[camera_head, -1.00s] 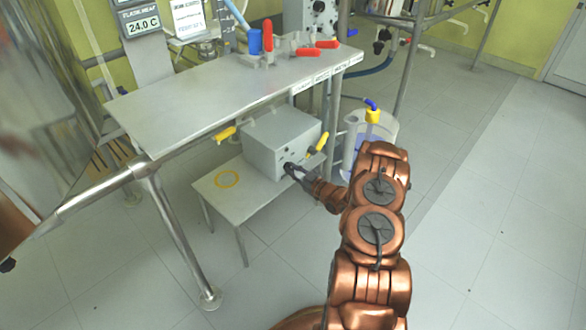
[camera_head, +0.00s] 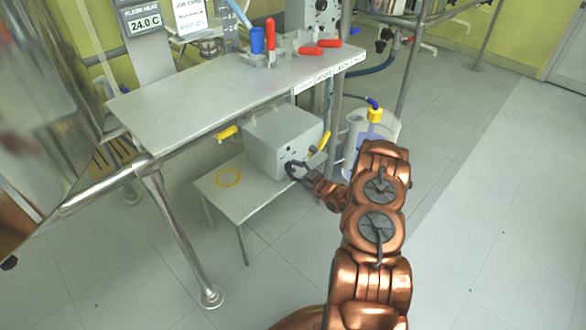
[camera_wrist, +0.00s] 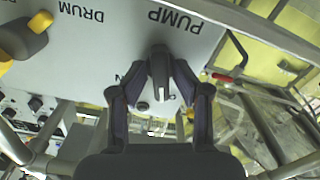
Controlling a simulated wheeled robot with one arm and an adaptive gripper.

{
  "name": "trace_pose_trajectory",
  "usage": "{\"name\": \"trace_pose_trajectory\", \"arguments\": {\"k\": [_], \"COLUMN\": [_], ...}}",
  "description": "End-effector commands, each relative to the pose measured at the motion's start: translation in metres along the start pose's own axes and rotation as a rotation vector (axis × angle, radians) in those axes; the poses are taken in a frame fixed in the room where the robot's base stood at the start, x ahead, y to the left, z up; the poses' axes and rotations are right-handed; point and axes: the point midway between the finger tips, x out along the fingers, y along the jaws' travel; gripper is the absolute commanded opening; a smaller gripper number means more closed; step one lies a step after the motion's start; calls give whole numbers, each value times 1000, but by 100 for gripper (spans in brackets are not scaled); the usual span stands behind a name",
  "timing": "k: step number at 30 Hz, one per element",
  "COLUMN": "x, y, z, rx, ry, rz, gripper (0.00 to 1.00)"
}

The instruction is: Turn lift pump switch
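The pump switch is a dark grey knob (camera_wrist: 160,77) under the upside-down word PUMP on a light grey panel (camera_wrist: 95,65). That panel is on the front of the grey box (camera_head: 272,145) on a low stand in the head view. My gripper (camera_wrist: 160,70) has its two dark fingers on either side of the knob. The fingers look apart, with the left tip slightly clear of the knob; I cannot tell whether the right one touches it. In the head view my gripper (camera_head: 290,168) is at the box front, and the knob is hidden there.
The low stand (camera_head: 222,195) is under a larger grey table (camera_head: 190,100). A clear container with a yellow-capped fitting (camera_head: 375,115) stands right of the box.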

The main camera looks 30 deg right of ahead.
Motion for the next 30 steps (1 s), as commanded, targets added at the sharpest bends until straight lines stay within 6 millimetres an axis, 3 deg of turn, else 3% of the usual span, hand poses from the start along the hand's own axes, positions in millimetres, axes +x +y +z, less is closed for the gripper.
{"name": "trace_pose_trajectory", "arguments": {"k": [7, 21, 30], "x": [-14, -87, -114], "y": [0, 0, 0], "z": [1, 1, 0], "rx": [1, 3, 0], "ry": [-2, -3, 0], "rz": [1, 1, -2], "gripper": [42, 42, 42]}}
